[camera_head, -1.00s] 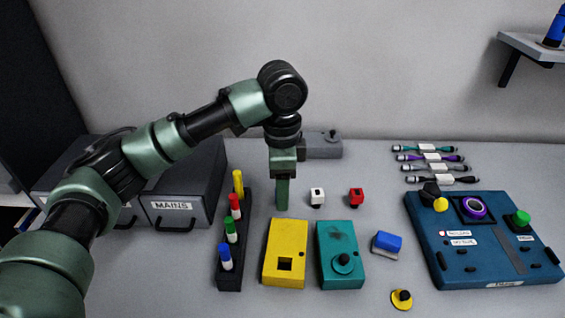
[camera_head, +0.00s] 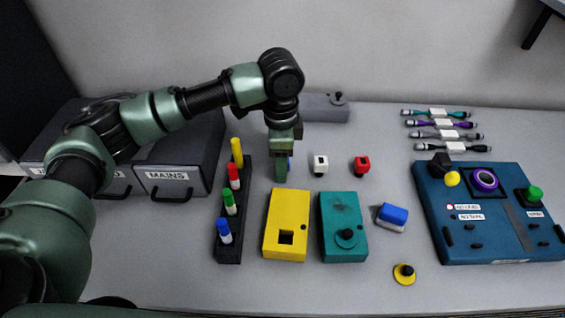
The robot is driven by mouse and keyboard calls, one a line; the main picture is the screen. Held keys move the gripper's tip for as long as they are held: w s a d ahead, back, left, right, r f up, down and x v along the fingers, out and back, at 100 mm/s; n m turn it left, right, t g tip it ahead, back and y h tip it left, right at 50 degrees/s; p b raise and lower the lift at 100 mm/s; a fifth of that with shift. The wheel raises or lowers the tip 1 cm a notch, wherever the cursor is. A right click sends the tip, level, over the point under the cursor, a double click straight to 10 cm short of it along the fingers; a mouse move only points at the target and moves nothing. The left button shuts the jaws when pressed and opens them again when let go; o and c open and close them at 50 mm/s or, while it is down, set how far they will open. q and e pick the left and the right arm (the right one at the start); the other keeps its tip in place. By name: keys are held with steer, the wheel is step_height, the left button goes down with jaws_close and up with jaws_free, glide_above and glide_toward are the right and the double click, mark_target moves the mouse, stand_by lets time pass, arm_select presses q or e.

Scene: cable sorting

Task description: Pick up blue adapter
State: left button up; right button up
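A small sliver of blue (camera_head: 290,163) shows just behind the right side of my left gripper (camera_head: 281,181). It lies in line with the white adapter (camera_head: 320,164) and the red adapter (camera_head: 361,165), and looks like the blue adapter, mostly hidden by the gripper. My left gripper points straight down at it, behind the yellow box (camera_head: 286,224). The fingers are seen edge-on, so I cannot tell whether they are open or touch the adapter. My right gripper is out of view.
A black rack of coloured markers (camera_head: 229,240) stands left of the yellow box. A teal box (camera_head: 343,227), a blue-and-white block (camera_head: 392,216) and a blue panel (camera_head: 490,235) lie to the right. A grey box (camera_head: 325,106) and several cables (camera_head: 437,124) lie further back.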

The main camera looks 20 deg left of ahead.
arm_select(q)
jaws_close()
stand_by(0.3)
